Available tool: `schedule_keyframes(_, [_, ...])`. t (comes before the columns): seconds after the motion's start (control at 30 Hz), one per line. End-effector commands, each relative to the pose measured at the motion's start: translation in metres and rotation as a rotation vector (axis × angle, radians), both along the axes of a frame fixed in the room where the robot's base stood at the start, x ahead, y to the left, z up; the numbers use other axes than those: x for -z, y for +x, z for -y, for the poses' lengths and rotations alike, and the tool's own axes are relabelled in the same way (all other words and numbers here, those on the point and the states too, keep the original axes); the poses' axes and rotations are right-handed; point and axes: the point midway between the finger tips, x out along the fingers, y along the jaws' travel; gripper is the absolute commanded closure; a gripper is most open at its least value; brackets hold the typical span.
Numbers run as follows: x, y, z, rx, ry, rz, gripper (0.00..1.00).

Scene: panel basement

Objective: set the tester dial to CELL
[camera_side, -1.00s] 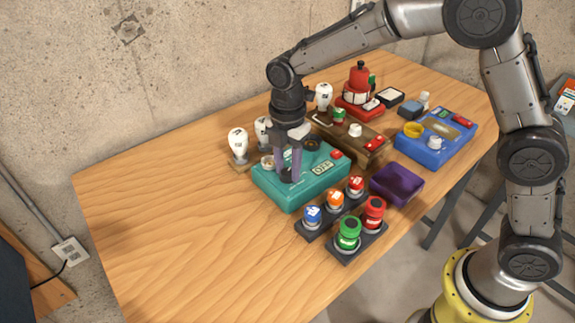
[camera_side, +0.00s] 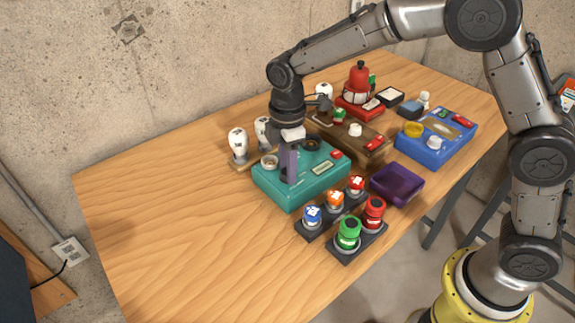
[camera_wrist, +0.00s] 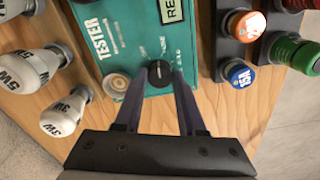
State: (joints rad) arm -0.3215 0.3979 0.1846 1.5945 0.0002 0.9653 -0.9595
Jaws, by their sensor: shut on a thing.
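The tester is a teal box (camera_side: 325,181) in the middle of the table in the side view; its TESTER lettering shows in the wrist view (camera_wrist: 118,18). Its black round dial (camera_wrist: 160,71) sits between my fingertips in the wrist view. My gripper (camera_side: 289,180) points down over the box's near left part and is shut on the dial. In the side view the fingers hide the dial. Small white labels surround the dial, but I cannot read them surely. A pale window on the tester (camera_wrist: 171,9) shows letters starting "RE", cut off by the frame edge.
White bulbs (camera_side: 238,144) stand left of the tester. Blue, orange, red and green capped parts (camera_side: 348,233) stand in dark holders in front. A purple tray (camera_side: 397,186) and a blue box (camera_side: 437,148) are at right. The table's left side is clear.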

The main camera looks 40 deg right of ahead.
Motion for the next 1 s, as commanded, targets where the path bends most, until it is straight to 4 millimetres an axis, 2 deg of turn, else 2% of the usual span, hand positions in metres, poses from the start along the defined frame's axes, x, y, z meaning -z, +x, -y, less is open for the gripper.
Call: schedule_keyframes(1.0, [-0.0029, 0.0007, -0.0004, 0.965, 0.002, 0.003, 1.0])
